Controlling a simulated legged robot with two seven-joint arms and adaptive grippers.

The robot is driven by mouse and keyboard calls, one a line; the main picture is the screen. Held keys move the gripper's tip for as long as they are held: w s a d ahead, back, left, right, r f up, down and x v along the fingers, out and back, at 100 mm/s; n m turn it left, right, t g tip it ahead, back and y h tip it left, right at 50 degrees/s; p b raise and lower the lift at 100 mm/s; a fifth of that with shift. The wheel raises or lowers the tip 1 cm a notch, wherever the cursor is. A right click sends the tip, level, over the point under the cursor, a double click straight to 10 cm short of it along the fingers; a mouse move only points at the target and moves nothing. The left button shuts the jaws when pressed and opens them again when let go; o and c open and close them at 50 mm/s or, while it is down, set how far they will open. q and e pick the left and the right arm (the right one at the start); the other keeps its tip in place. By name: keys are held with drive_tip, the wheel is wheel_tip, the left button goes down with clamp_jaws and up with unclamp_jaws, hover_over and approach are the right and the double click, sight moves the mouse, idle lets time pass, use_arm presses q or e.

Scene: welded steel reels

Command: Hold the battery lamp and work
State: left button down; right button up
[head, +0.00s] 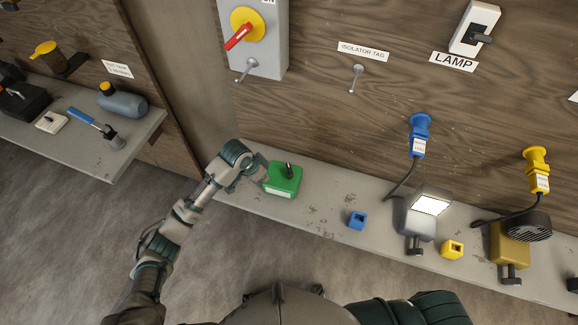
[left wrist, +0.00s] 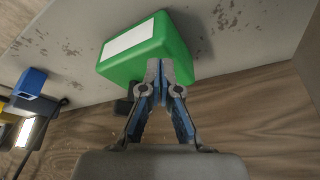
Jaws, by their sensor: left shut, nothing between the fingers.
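A grey lamp (head: 416,218) with a bright white panel stands on the grey shelf, below a blue plug on the wall; its lit panel also shows at the left of the left wrist view (left wrist: 27,132). A green box (head: 283,181) with a white label and a black knob sits further left on the shelf. My left gripper (head: 261,177) is at the left side of the green box. In the left wrist view its fingertips (left wrist: 160,68) are together, empty, in front of the green box (left wrist: 172,48); I cannot tell if they touch it. My right gripper is out of view.
A blue block (head: 357,220) and a yellow block (head: 452,249) lie on the shelf. A yellow device with a black round grille (head: 525,226) stands at right, corded to a yellow plug (head: 537,165). A red-handled switch (head: 240,35) and a LAMP switch (head: 474,28) are on the wall.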

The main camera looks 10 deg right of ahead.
use_arm(q)
drive_tip(key=shift+f, duration=0.95)
idle(1.0)
